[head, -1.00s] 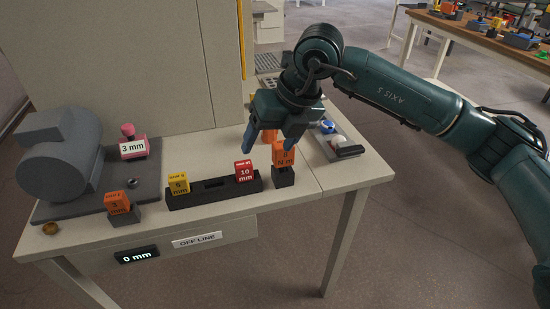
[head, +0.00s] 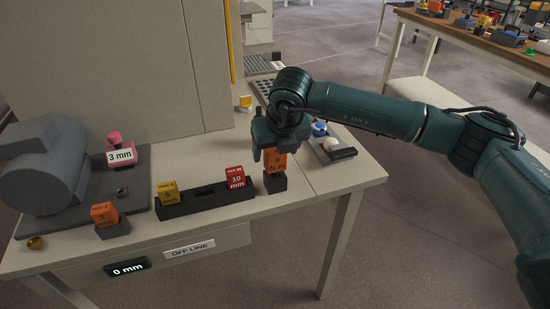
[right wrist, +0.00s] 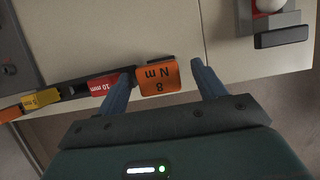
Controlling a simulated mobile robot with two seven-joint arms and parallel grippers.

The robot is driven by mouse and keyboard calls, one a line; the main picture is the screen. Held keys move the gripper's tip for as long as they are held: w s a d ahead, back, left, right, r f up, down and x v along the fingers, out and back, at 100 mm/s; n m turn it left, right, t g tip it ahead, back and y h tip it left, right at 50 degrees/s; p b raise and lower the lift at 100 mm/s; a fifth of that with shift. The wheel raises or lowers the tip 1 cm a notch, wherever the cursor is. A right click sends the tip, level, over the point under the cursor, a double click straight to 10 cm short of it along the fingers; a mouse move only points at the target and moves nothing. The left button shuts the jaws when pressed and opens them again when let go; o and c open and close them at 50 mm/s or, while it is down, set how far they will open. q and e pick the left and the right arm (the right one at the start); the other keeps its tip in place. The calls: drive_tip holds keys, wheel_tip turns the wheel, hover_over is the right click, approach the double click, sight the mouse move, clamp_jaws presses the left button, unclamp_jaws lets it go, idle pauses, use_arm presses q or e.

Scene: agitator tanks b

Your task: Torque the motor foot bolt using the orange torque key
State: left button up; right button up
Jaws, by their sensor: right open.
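The orange torque key (head: 276,161), marked "8 N m", stands upright in a small dark block on the bench. My right gripper (head: 275,148) is above it, pointing down. In the right wrist view, the key (right wrist: 158,78) lies between the two spread blue fingers of the gripper (right wrist: 162,72), with a gap visible on its right side. The grey motor (head: 55,165) sits on a dark base plate (head: 142,188) at the left. A small round bolt-like fitting (head: 122,192) is on that plate. My left gripper is not in view.
A black rack (head: 205,202) holds a yellow 5 mm key (head: 168,192) and a red 10 mm key (head: 235,178). Another orange key (head: 104,214) stands by the plate, which bears a pink 3 mm key (head: 122,154). A tray (head: 340,154) lies right of my gripper.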

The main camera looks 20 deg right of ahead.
drive_tip(key=shift+x, duration=1.45)
drive_tip(key=shift+a, duration=0.1)
drive_tip(key=shift+c, duration=0.3)
drive_tip(key=shift+r, duration=0.1)
drive_tip(key=c, duration=1.1)
wheel_tip(320, 180, up, 10)
drive_tip(key=shift+r+b, duration=0.1)
drive_tip(key=shift+b, duration=0.2)
drive_tip(key=o, duration=0.5)
clamp_jaws()
